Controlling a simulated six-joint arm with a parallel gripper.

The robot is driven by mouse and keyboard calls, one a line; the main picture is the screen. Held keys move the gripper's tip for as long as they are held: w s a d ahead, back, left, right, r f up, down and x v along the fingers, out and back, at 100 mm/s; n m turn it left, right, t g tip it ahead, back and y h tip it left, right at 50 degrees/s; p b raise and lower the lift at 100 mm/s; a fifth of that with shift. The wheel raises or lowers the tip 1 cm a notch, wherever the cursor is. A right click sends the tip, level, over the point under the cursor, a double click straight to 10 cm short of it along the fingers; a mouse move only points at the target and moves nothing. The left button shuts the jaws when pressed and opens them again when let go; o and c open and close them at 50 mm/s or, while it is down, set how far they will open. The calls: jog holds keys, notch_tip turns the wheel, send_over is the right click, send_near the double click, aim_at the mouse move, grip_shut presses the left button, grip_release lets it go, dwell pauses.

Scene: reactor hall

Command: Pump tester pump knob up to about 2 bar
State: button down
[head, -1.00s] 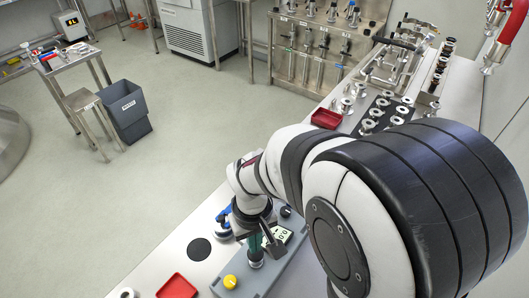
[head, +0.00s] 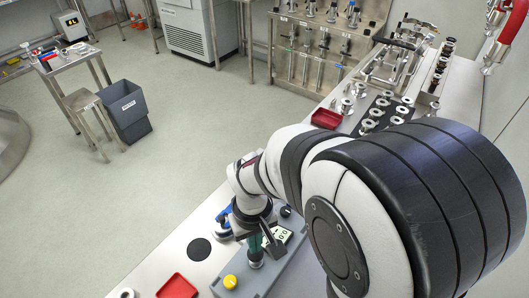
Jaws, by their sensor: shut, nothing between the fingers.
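The tester is a grey box (head: 238,293) on the bench at the bottom of the head view. It has a yellow knob (head: 230,282) at its near end, a small black knob (head: 286,211) at its far end, and a lit display (head: 284,234) that seems to read about 0.0. My gripper (head: 267,238) is shut and empty, pointing down over the middle of the box. Below it stands a metal fitting (head: 256,262) with a dark green part above it. I cannot tell whether the fingers touch it. My wrist hides part of the box.
A red tray (head: 177,287) and a black disc (head: 199,249) lie left of the box. A blue-handled tool (head: 224,214) lies close to my wrist. Another red tray (head: 326,118) and several metal fittings stand farther along the bench. Bench left of the box is partly clear.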

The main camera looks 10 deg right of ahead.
jog(key=shift+f, duration=0.15)
jog(key=shift+f, duration=2)
jog(key=shift+r, duration=2.2)
jog(key=shift+f, duration=0.15)
jog(key=shift+f, duration=2.05)
jog(key=shift+r, duration=2.2)
jog(key=shift+f, duration=0.1)
